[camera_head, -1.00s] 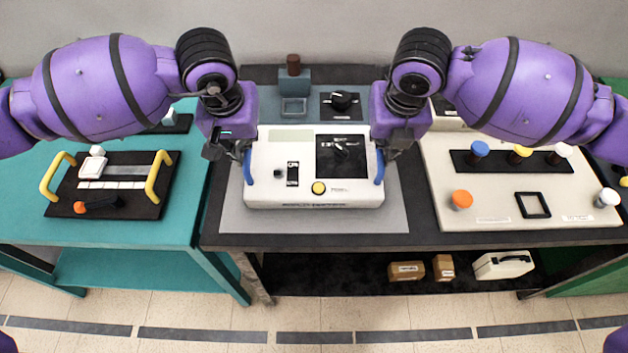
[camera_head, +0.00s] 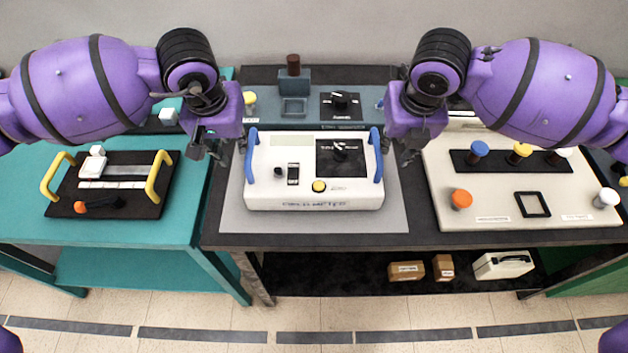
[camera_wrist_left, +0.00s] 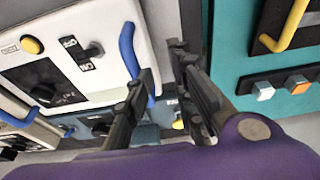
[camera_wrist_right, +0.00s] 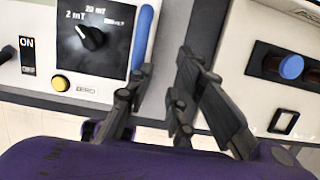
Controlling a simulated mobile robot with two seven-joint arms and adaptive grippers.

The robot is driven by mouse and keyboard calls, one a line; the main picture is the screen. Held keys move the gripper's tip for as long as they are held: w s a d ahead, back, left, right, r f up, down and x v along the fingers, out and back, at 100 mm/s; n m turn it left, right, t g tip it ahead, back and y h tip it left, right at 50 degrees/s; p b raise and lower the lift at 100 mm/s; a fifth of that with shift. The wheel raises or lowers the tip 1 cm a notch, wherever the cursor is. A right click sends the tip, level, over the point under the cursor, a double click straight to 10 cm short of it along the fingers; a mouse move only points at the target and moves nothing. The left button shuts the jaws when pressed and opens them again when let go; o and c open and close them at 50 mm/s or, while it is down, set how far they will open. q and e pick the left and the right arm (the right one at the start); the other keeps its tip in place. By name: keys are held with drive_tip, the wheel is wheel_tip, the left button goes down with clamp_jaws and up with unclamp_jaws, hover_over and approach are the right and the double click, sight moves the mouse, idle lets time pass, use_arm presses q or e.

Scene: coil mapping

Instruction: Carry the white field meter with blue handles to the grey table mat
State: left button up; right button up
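The white field meter (camera_head: 313,198) with two blue handles rests on the grey mat (camera_head: 235,218) on the middle dark table. Its left blue handle (camera_head: 251,156) and right blue handle (camera_head: 376,155) are both free. My left gripper (camera_head: 231,155) is open just left of the left handle; in the left wrist view its open fingers (camera_wrist_left: 165,75) stand beside the handle (camera_wrist_left: 128,48). My right gripper (camera_head: 400,157) is open just right of the right handle; in the right wrist view its fingers (camera_wrist_right: 165,80) are apart, with the handle (camera_wrist_right: 143,36) beside them.
A teal table (camera_head: 120,225) at left holds a black board (camera_head: 108,205) with yellow handles. A cream panel (camera_head: 470,215) with coloured knobs lies right of the mat. A grey-blue device (camera_head: 310,110) stands behind the meter. Small boxes (camera_head: 407,271) sit on the lower shelf.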

use_arm(q)
drive_tip(key=v, duration=0.8)
use_arm(e)
drive_tip(key=v, duration=1.2)
use_arm(q)
drive_tip(key=shift+f, duration=0.1)
use_arm(e)
drive_tip(key=shift+f, duration=0.1)
